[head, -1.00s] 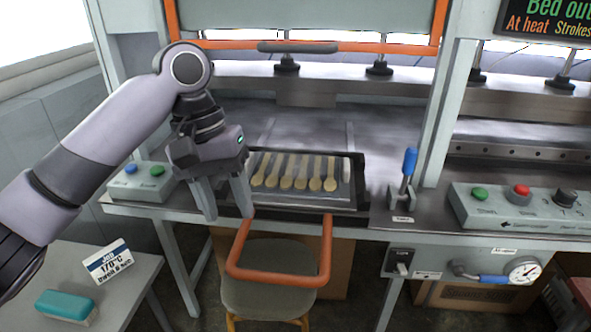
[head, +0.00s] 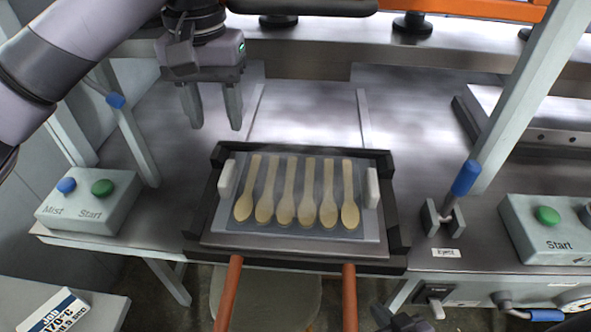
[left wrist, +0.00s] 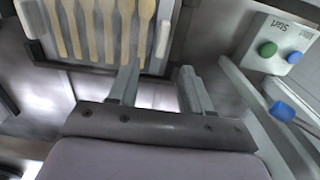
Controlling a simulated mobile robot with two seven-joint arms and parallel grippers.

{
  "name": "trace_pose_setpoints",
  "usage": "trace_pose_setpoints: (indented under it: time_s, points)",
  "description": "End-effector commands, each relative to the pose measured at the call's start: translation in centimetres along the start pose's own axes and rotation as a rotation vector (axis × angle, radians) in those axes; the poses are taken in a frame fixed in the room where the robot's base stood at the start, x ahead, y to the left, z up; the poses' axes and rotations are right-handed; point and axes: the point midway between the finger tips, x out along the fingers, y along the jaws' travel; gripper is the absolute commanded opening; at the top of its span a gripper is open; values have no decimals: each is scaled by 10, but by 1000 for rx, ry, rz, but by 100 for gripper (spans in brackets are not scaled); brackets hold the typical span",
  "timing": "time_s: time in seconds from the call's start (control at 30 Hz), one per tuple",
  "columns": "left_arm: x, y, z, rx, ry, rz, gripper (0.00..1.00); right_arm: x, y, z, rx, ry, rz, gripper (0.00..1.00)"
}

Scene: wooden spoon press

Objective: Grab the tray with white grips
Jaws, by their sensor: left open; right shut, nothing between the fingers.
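The tray (head: 290,243) is a flat grey plate with several wooden spoons (head: 285,205) lying side by side on it. It has a white grip on its left edge (head: 228,178) and another on its right edge (head: 372,187). It sits within a dark frame (head: 396,215). My left gripper (head: 210,116) is open and empty, above the metal bed beyond the tray's left part. In the left wrist view the open fingers (left wrist: 157,88) are just below the tray, near a white grip (left wrist: 163,38). My right gripper (head: 398,320) shows only partly at the bottom edge.
Orange rails (head: 228,290) extend from the front below the tray. A button box (head: 90,200) stands left, another (head: 548,228) right. A blue-handled lever (head: 465,180) stands right of the tray. A dark bar (head: 300,7) hangs at the back. The bed between is clear.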

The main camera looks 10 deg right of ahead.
Motion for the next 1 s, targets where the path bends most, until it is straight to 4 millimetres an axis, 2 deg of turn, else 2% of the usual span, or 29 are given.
trace_pose_setpoints:
  time_s: [0.33, 0.63, 0.9, 1.0]
  points:
    - [52, 0, 0, 1, -4, 2, 49, 6, -1, 14, 1, -8, -1, 0]
    - [76, -2, -1, -1, -1, 0, 49, 5, -1, 13, 1, -9, -2, 0]
    - [114, -5, -2, -1, -2, 0, 49, 5, -1, 12, 1, -9, -2, 0]
    - [120, -5, -2, 0, -2, 0, 49, 5, -1, 12, 1, -9, -2, 0]
